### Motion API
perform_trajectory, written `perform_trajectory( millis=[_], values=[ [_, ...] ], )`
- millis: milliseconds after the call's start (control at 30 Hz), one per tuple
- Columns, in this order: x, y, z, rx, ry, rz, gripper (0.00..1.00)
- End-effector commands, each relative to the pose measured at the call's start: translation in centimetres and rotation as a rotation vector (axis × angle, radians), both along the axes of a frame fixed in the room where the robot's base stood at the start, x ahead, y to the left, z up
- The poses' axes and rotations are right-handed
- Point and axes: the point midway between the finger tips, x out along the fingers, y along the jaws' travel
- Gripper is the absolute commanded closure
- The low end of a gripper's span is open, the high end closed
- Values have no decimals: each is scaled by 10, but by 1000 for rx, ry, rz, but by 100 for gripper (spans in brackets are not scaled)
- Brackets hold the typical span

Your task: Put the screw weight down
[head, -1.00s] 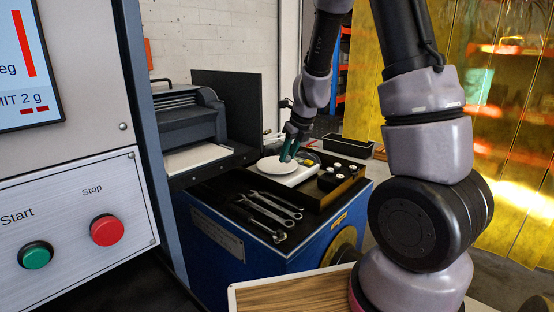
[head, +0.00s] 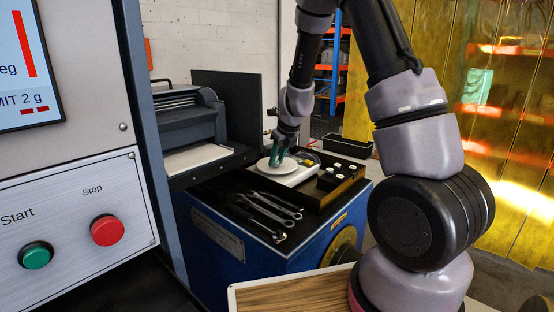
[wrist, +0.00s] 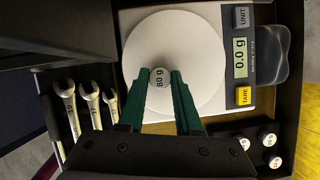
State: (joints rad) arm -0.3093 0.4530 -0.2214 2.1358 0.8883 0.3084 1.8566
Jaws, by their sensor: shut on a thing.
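The screw weight (wrist: 158,77), marked "80 g", is between the fingertips of my gripper (wrist: 158,82) in the wrist view. My gripper is shut on it, over the white round pan (wrist: 205,70) of the scale. The scale's display (wrist: 239,54) reads 0.0 g. In the head view my gripper (head: 277,159) is at the left part of the scale pan (head: 282,170); the weight is too small to make out there.
Several small weights (head: 338,168) stand in a holder to the right. A blue cabinet (head: 255,255) bears the tray. A Start and Stop panel (head: 75,235) is at the near left.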

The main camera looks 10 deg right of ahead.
Motion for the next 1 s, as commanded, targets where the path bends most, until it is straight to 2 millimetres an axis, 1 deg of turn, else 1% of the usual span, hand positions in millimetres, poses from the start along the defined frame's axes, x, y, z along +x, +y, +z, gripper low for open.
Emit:
perform_trajectory(
  millis=[100,133,200,500,633,767,1000],
  values=[
    [0,0,-3,0,1,0,100],
    [0,0,-3,-1,1,1,59],
    [0,0,-3,0,0,1,37],
    [0,0,-2,0,0,1,37],
    [-2,0,6,0,-2,3,37],
    [-10,-3,26,0,-3,5,37],
    [-29,-12,75,1,-5,5,37]
  ],
)
